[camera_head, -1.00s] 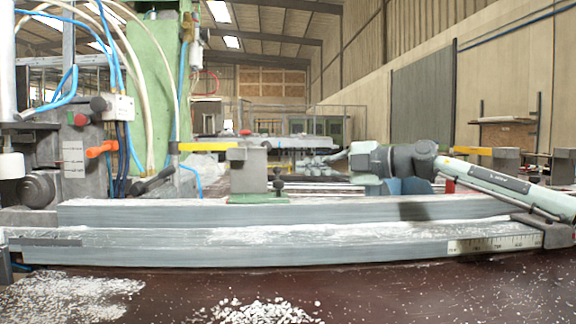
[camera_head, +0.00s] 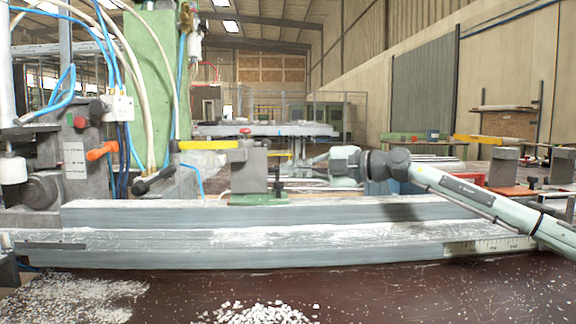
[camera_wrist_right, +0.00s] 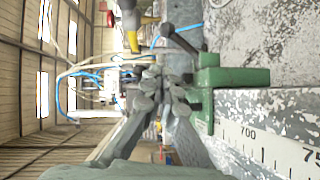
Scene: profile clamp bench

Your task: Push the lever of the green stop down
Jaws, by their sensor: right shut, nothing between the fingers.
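The green stop stands on the profile, its green base (camera_head: 258,198) under a grey block (camera_head: 249,170), with a yellow bar (camera_head: 209,145) jutting left from the top. A small black knobbed lever (camera_head: 278,184) stands at the block's right side. In the right wrist view, turned sideways, the green base (camera_wrist_right: 232,77) and a dark ball-ended lever (camera_wrist_right: 181,38) are seen close by. My right gripper (camera_head: 312,161) is to the right of the stop, apart from the black lever; its fingers (camera_wrist_right: 165,97) are shut and empty. My left gripper is not in view.
A long grey profile (camera_head: 280,238) with a ruler strip (camera_head: 480,245) runs along the front. A machine with an orange handle (camera_head: 101,150) and hoses is at left. Another stop (camera_head: 503,166) with an orange base is at right. White chips (camera_head: 258,313) lie in front.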

